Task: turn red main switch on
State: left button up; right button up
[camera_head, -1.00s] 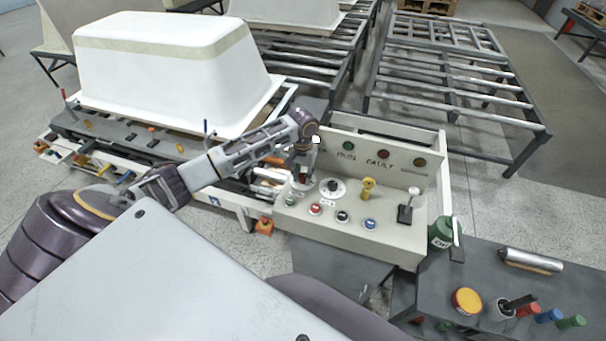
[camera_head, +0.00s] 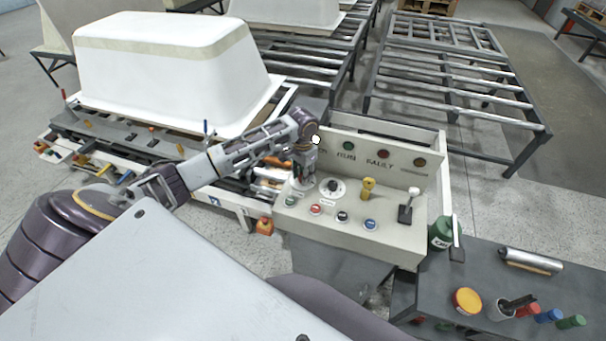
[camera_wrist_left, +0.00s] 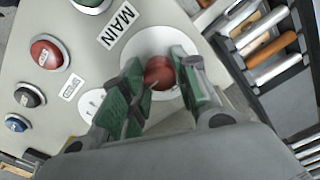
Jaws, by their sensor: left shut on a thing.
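The red main switch (camera_wrist_left: 158,72) shows in the left wrist view as a red knob on a white round plate, beside a "MAIN" label (camera_wrist_left: 118,26). My left gripper (camera_wrist_left: 160,82) has its green-padded fingers on either side of the knob, shut on it. In the head view the left gripper (camera_head: 303,178) points down at the left end of the control panel (camera_head: 385,238), and it hides the switch there. My right gripper is not in view.
A white tub shell (camera_head: 165,75) stands behind my left arm. A dark bench (camera_head: 500,285) is at the right.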

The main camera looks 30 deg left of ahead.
pick_arm(q)
jog(key=o, duration=1)
jog(key=shift+o, duration=0.2)
jog(key=shift+r, duration=0.15)
notch_tip(320, 180, up, 12)
dwell(0.8)
